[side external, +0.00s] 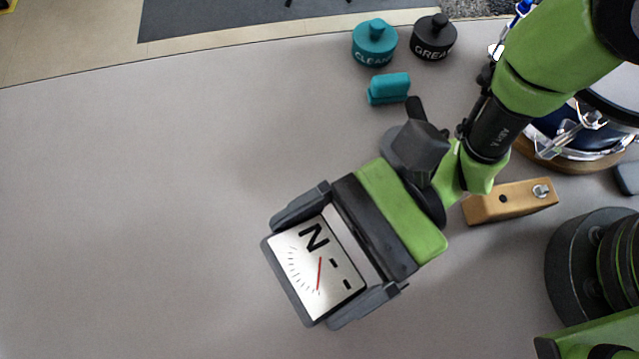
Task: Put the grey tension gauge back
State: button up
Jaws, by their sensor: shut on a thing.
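The grey tension gauge (315,270) has a pale dial face with a red needle and a large letter. It is between the two fingers of my gripper (318,262), which is shut on it. The dial faces up toward the camera and the gauge is turned at an angle. It is over the bare grey table at the lower middle. I cannot tell whether it touches the table or hangs above it.
A teal weight (374,45), a black weight (434,38) and a teal block (389,88) stand at the back. A wooden block (510,201) lies right of my gripper. A drum (570,140) stands at the right. The table's left side (130,200) is clear.

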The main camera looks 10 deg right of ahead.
aim_at(327, 262)
jog(key=shift+f, duration=2)
jog(key=shift+f, duration=0.1)
jog(key=o, duration=1.2)
jog(key=shift+f, duration=0.1)
jog(key=shift+w+d, duration=0.15)
jog(key=shift+d, duration=0.15)
jog(key=v, duration=0.7)
